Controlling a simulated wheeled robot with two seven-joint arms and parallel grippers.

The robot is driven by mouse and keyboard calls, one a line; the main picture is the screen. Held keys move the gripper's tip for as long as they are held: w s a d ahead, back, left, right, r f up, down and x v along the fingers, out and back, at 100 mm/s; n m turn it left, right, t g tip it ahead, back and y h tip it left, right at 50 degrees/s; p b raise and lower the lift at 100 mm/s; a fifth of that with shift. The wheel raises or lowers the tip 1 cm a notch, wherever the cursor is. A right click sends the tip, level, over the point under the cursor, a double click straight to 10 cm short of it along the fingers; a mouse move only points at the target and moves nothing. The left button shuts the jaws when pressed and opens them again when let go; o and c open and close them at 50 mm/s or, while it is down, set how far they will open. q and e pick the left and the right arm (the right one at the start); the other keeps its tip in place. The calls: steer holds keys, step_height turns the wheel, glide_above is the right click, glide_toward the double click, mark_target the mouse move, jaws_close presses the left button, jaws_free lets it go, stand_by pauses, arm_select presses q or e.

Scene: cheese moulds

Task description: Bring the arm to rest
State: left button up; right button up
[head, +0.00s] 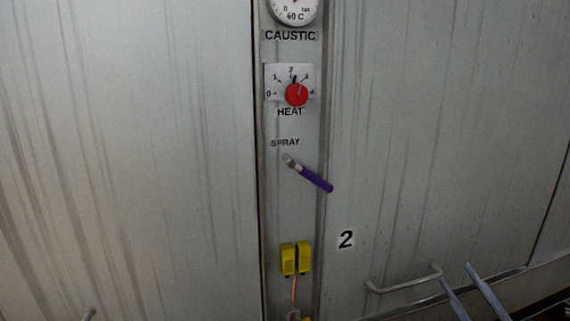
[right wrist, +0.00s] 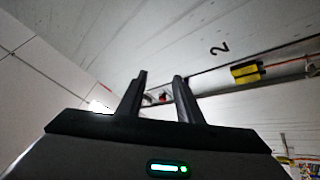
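My right gripper (head: 454,272) shows at the lower right of the head view as two slim grey-blue fingers, near the right end of a door handle (head: 403,284). I cannot tell whether they touch it. In the right wrist view my right gripper (right wrist: 160,75) has its two dark fingers apart with nothing held between them. My left gripper is in neither view.
A narrow panel (head: 291,217) between two metal doors bears a gauge (head: 295,12), a red heat knob (head: 297,95), a purple-gripped spray lever (head: 312,177) and yellow blocks (head: 296,258). The right door (head: 440,130) carries a "2".

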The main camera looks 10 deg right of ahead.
steer(key=s+a+f+m+g+h, duration=0.2)
steer(key=f+m+g+h, duration=0.35)
steer(key=f, duration=0.75)
steer(key=s+a+f+m+g+h, duration=0.15)
steer(key=f+m+g+h, duration=0.35)
steer(key=f, duration=0.8)
steer(key=s+a+f+g+y, duration=0.2)
steer(key=s+a+f+g, duration=0.2)
steer(key=s+a+f, duration=0.45)
steer(key=s+a+f+g+y, duration=0.1)
steer(key=s+a+f+g, duration=0.35)
steer(key=s, duration=0.65)
steer(key=s+a+f+x, duration=0.1)
steer(key=s+x, duration=0.1)
steer(key=x, duration=0.9)
steer(key=s+a+x, duration=0.1)
steer(key=a+x, duration=0.1)
steer(key=x, duration=0.8)
steer(key=s+f, duration=0.5)
steer(key=f, duration=0.5)
steer(key=s+f+y, duration=0.1)
steer(key=s+f, duration=0.4)
steer(key=f, duration=0.5)
steer(key=shift+t, duration=0.3)
steer(key=shift+s+d, duration=0.1)
